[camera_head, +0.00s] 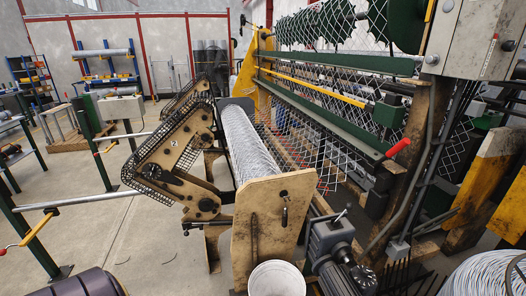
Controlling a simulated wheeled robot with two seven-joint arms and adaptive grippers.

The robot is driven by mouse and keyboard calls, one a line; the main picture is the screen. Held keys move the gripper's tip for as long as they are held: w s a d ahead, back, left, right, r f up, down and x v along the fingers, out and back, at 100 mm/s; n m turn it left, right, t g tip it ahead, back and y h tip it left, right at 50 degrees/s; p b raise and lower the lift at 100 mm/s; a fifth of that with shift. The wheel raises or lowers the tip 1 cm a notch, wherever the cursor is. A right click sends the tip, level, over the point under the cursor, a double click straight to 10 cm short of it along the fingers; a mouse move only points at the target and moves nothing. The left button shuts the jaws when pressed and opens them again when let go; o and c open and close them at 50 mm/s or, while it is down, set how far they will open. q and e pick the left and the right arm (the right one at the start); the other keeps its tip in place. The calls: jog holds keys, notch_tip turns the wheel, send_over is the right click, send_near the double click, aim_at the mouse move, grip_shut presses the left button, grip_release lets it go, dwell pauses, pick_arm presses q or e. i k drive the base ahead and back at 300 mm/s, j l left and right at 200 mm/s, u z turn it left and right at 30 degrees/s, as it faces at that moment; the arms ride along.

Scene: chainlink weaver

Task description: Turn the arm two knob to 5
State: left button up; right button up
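A tan weaver arm (165,155) with a small round mark that looks like a 2 stands left of the mesh roll. A dark round knob-like part (206,205) sits low on this arm, and another small round part (207,138) sits higher up. I cannot tell which is the arm two knob, and no scale numbers are readable at this size. Neither of my grippers is in view.
A rolled chainlink mesh (245,145) lies behind a tan end plate (270,225). A white bucket (277,279) stands in front, beside a grey motor (335,250). A green-legged stand with a long bar (90,200) is at the left. Bare floor (150,240) lies between.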

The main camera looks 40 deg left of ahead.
aim_at(150, 174)
jog(key=u, duration=2)
